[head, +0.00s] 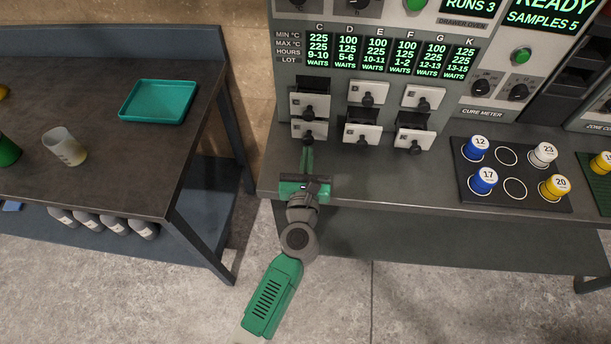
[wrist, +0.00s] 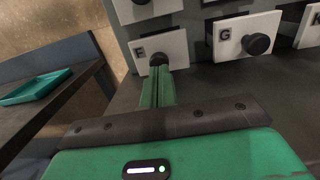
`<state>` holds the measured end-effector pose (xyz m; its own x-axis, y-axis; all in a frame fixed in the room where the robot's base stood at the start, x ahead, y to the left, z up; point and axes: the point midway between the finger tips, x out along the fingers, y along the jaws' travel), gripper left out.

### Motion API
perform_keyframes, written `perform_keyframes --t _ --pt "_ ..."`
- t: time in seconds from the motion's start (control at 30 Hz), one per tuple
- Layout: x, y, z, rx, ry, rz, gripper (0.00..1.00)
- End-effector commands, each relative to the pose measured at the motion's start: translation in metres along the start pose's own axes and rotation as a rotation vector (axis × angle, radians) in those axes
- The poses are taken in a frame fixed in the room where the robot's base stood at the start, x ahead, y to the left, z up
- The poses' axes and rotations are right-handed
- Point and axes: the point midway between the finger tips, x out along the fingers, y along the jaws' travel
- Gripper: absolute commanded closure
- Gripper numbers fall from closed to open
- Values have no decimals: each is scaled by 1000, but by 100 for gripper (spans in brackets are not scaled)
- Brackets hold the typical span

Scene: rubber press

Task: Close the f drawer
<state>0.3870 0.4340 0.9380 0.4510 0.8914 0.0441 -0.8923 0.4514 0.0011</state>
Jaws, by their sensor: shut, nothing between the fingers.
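The f drawer (head: 299,128) is the lower-left drawer of the oven, with a white front and a black knob. The wrist view shows its letter F on the front (wrist: 175,50). My gripper (head: 307,148) is in front of it, its green fingers shut and empty. In the wrist view the fingertips (wrist: 158,72) are at the knob (wrist: 158,59), touching or very close. The drawer above hides its top from the head camera, so I cannot tell whether a small gap remains behind its front.
The drawer above (head: 311,103) sticks out. The G drawer (head: 362,134) and the lower-right drawer (head: 414,138) also stand out. A sample mat (head: 515,170) lies right on the bench. A teal tray (head: 158,101) is on the left table.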

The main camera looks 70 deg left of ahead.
Motion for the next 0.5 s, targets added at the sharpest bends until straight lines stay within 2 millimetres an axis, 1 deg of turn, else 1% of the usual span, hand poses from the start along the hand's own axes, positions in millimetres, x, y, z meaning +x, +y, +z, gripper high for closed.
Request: perform_keyframes --t 0.03,0.13,0.5 --pt "5 0 -1 0 0 1 100" --pt "12 0 0 -1 0 1 100" --pt "14 0 0 -1 0 0 100"
